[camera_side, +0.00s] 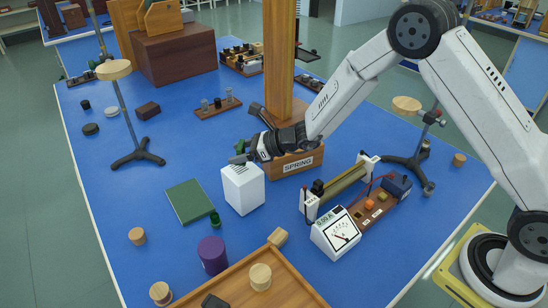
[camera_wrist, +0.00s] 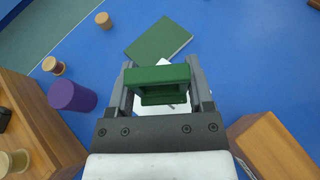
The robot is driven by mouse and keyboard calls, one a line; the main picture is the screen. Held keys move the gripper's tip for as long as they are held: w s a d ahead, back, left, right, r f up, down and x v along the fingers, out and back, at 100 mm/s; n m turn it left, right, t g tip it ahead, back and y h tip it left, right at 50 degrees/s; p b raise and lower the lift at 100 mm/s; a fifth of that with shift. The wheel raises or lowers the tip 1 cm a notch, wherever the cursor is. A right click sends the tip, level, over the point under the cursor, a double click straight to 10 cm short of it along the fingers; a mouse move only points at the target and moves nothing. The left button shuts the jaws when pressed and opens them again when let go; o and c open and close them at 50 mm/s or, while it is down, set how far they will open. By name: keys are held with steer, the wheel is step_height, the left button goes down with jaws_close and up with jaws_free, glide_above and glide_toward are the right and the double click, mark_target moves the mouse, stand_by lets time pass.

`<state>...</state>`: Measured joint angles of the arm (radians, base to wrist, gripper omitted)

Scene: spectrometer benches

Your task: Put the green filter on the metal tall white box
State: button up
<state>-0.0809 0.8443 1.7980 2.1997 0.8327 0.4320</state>
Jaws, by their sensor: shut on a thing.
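The green filter (camera_wrist: 158,76) is a small green block with a raised frame, held between the two fingers of my gripper (camera_wrist: 160,88). In the side view my gripper (camera_side: 247,154) is just above the top of the tall white box (camera_side: 243,190), with a bit of the green filter (camera_side: 239,147) showing at its tip. The box stands upright on the blue table. In the wrist view parts of the white box (camera_wrist: 174,108) show beneath the filter. I cannot tell whether the filter touches the box top.
A flat green book-like slab (camera_side: 189,200) and a small green cylinder (camera_side: 214,219) lie left of the box. A purple cylinder (camera_side: 212,255) stands in front. A wooden post on a SPRING block (camera_side: 297,163) stands close behind right, and a meter (camera_side: 336,234) to the right.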

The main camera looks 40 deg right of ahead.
mark_target(241, 170)
steer(key=shift+w+f, duration=0.15)
steer(key=shift+f, duration=1.6)
steer(key=shift+f, duration=0.1)
steer(key=o, duration=1.2)
steer(key=shift+s+d+r, duration=0.2)
steer(key=shift+r, duration=0.1)
steer(key=v, duration=1.1)
steer(key=shift+s+d+r, duration=0.1)
steer(key=shift+s, duration=0.05)
